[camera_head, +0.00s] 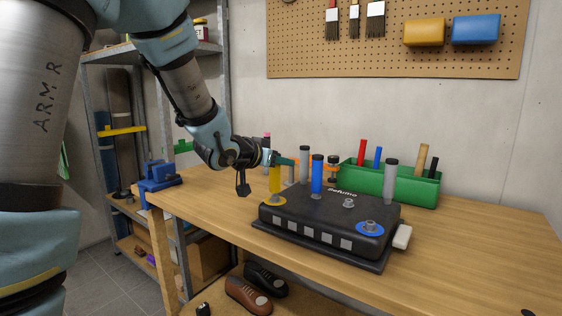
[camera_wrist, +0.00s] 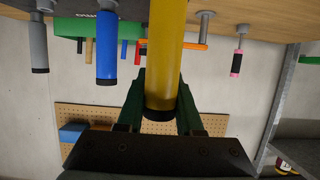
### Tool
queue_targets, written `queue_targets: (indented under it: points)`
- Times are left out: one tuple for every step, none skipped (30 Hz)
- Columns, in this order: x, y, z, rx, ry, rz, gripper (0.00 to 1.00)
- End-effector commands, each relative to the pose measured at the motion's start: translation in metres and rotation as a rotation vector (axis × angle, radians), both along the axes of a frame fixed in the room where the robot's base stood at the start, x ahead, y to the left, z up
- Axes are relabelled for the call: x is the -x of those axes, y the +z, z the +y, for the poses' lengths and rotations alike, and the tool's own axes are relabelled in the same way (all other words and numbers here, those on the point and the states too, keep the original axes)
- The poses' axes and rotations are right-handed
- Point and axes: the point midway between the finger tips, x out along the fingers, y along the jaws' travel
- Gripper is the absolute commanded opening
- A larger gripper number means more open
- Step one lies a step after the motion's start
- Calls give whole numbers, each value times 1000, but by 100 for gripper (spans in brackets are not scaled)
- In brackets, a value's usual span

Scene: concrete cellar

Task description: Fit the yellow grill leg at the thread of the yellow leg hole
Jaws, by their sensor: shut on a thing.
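The yellow grill leg (camera_head: 275,180) is upright in my gripper (camera_head: 279,161), directly above the yellow leg hole (camera_head: 274,199) at the left corner of the black grill body (camera_head: 320,214). Its lower end is at or just above the yellow ring; I cannot tell whether the thread is engaged. In the wrist view the yellow leg (camera_wrist: 165,55) is between the green fingers (camera_wrist: 160,105), which are shut on its dark-capped end. The hole is not seen in the wrist view.
A blue leg (camera_head: 317,176) and a grey leg (camera_head: 305,163) stand upright close right of my gripper. A blue ring (camera_head: 370,228) and a bare fitting (camera_head: 348,203) show on the grill. A green bin (camera_head: 415,188) stands behind.

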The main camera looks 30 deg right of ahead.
Motion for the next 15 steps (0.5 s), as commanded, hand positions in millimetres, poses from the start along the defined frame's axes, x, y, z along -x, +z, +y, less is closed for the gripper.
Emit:
queue_targets:
  points:
    - [0,-2,0,0,0,0,0]
    - [0,-3,0,0,0,0,0]
    - [0,-4,0,0,0,0,0]
    - [0,-5,0,0,0,0,0]
    - [0,-5,0,0,0,0,0]
    - [0,-6,0,0,0,0,0]
    - [0,-7,0,0,0,0,0]
    - [0,-8,0,0,0,0,0]
    - [0,-7,0,0,0,0,0]
    - [0,-6,0,0,0,0,0]
    - [0,-6,0,0,0,0,0]
    - [0,-6,0,0,0,0,0]
    - [0,-6,0,0,0,0,36]
    - [0,-6,0,0,0,0,39]
    - [0,-6,0,0,0,0,44]
